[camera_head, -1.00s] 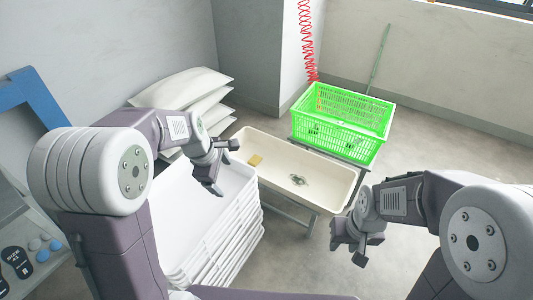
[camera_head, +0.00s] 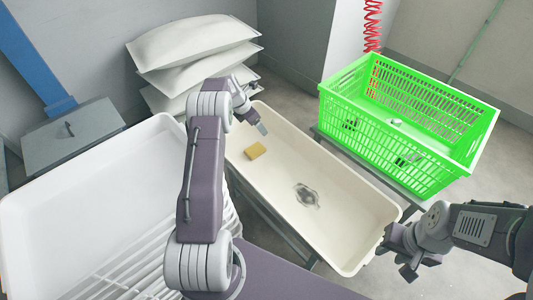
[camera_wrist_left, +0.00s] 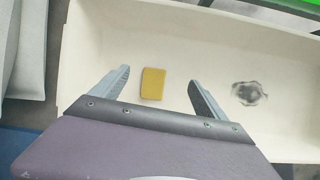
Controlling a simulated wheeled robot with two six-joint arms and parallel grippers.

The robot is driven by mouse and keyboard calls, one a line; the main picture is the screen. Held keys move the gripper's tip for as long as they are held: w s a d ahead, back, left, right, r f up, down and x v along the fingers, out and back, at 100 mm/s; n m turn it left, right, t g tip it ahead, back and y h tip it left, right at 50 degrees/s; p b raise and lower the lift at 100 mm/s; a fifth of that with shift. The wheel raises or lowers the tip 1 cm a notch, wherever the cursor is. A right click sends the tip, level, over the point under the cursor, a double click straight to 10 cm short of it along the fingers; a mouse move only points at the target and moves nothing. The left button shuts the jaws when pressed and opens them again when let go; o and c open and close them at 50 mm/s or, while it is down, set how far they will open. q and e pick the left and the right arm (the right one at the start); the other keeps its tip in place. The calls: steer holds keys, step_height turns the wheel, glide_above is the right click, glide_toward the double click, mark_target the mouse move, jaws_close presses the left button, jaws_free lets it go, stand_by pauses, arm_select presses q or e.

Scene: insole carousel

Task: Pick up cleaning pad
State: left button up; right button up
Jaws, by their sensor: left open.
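The cleaning pad (camera_head: 255,150) is a small yellow block lying flat in the left part of a long cream basin (camera_head: 342,190). In the left wrist view the pad (camera_wrist_left: 153,83) appears between the two fingers of my open left gripper (camera_wrist_left: 159,77), nearer the left finger. The gripper holds nothing. In the head view my left gripper (camera_head: 258,108) is over the basin's far left end, just beyond the pad and partly hidden by its own wrist. My right gripper (camera_head: 408,262) is by the basin's right end, its fingers apart and empty.
A dark grey patch (camera_head: 306,196) marks the basin floor. A green crate (camera_head: 405,140) stands behind the basin. Stacked white sacks (camera_head: 190,45) lie at the back left. A stack of white trays (camera_head: 75,215) fills the left, close beside the basin.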

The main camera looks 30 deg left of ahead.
arm_select(q)
steer(key=b, duration=0.3)
glide_toward(255, 149)
steer(key=shift+w+n, duration=0.35)
steer(key=shift+n, duration=0.05)
steer(key=shift+a+g, duration=0.15)
steer(key=shift+g, duration=0.15)
steer(key=b+x, duration=0.2)
steer(key=x, duration=0.1)
steer(key=shift+f, duration=0.35)
steer(key=shift+w+f, duration=0.15)
steer(key=shift+w, duration=0.05)
steer(key=b+x, duration=0.4)
steer(key=x, duration=0.1)
steer(key=shift+s+f, duration=0.15)
steer(key=shift+r, duration=0.2)
steer(key=c, duration=1.5)
arm_select(e)
step_height(255, 149, down, 10)
steer(key=shift+s+f, duration=0.25)
